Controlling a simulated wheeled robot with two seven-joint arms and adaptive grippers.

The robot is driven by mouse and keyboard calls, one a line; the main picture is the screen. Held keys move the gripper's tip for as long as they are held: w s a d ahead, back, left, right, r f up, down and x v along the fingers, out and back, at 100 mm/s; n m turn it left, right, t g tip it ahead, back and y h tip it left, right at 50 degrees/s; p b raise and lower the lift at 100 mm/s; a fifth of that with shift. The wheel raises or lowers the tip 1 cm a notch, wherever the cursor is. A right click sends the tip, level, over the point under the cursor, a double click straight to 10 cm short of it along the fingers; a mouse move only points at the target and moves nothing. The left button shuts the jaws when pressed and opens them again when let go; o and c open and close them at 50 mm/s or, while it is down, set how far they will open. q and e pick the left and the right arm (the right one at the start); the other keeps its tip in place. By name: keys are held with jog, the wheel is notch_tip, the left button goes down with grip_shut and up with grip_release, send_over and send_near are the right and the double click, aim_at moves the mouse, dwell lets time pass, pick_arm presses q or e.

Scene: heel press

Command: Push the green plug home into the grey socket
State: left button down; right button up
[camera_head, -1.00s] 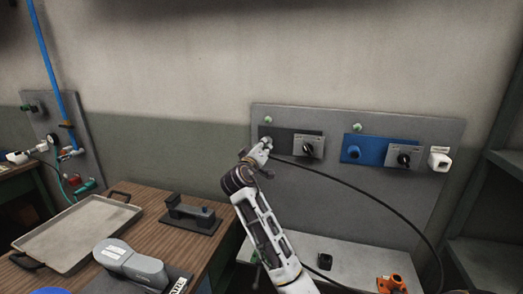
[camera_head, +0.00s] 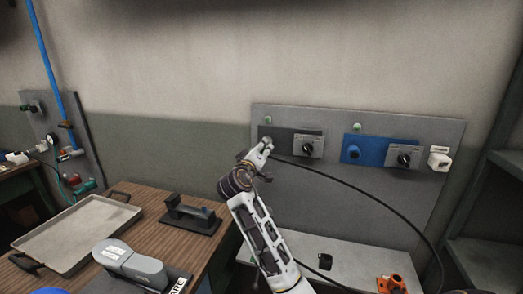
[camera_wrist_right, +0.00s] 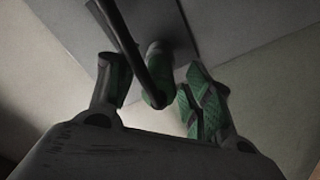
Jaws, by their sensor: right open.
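The green plug (camera_wrist_right: 158,56) shows in the right wrist view between my fingers, with a black cable running from its near end. My right gripper (camera_wrist_right: 158,92) is open, with one green-padded finger on each side of the plug; the plug is apart from the left finger and close to the right one. In the head view, my right gripper (camera_head: 262,146) is at the dark plate (camera_head: 283,132) on the left of the grey wall panel. It covers the plug there. I cannot make out the grey socket or how deep the plug sits. My left gripper is out of view.
The black cable (camera_head: 375,190) arcs right and down from the gripper. A knob box (camera_head: 308,146) sits just right of it, and a blue plate (camera_head: 367,149) further right. A wooden table (camera_head: 165,225) with a tray (camera_head: 80,236) stands at left.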

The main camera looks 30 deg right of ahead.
jog(key=v, duration=1)
dwell(0.6)
